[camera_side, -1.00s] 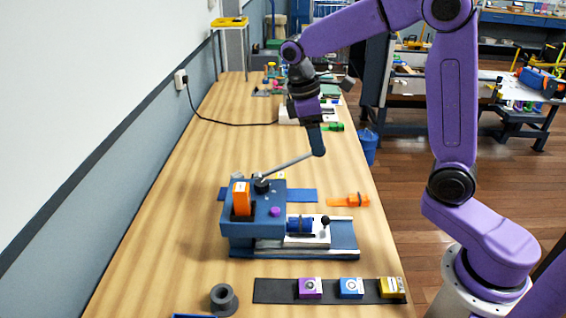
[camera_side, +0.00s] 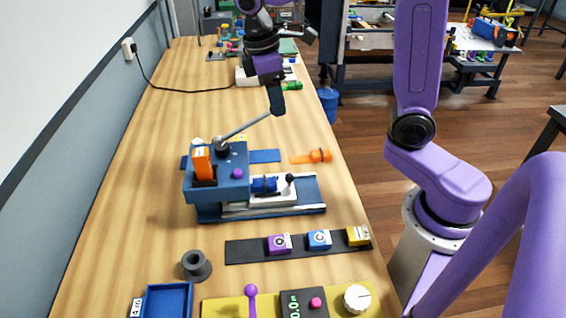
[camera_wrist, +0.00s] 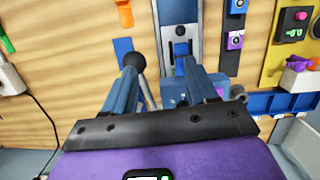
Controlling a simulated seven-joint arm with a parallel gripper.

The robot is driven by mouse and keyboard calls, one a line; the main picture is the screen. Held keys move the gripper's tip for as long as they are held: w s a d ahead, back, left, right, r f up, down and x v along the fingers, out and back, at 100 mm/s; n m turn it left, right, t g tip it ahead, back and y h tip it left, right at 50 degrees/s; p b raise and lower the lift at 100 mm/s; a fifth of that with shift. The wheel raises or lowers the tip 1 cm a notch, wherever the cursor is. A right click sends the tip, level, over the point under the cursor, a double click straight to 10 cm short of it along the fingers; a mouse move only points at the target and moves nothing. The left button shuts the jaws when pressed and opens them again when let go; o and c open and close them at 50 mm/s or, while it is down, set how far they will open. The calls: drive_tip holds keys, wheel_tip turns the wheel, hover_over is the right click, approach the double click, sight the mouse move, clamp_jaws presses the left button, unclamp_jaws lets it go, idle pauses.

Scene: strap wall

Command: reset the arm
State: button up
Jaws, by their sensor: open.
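My gripper (camera_side: 276,98) is above the far end of a blue machine (camera_side: 238,185), with its fingers pointing down. In the wrist view my gripper (camera_wrist: 163,80) shows two blue fingers spread apart. A grey lever (camera_side: 243,126) rises at a slant from the machine's top, and its upper end is right at the fingertips. In the wrist view the lever's black ball knob (camera_wrist: 134,61) appears beside the left finger; I cannot tell whether they touch. An orange block (camera_side: 202,163) stands in the machine's top. Nothing is clearly held.
A dark strip with a purple block (camera_side: 279,244), a blue block (camera_side: 319,239) and a yellow block (camera_side: 358,235) lies in front. A grey spool (camera_side: 196,265), a blue tray (camera_side: 168,299) and a yellow control panel (camera_side: 230,309) are nearer. The left tabletop is largely clear.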

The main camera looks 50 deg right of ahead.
drive_tip(key=s+f+n+y, duration=0.1)
drive_tip(key=s+f, duration=0.1)
drive_tip(key=s, duration=0.9)
drive_tip(key=s+f+n+t+y, duration=0.1)
drive_tip(key=s+f+n, duration=0.1)
drive_tip(key=s, duration=0.9)
drive_tip(key=shift+s+a+f, duration=0.15)
drive_tip(key=shift+f, duration=0.5)
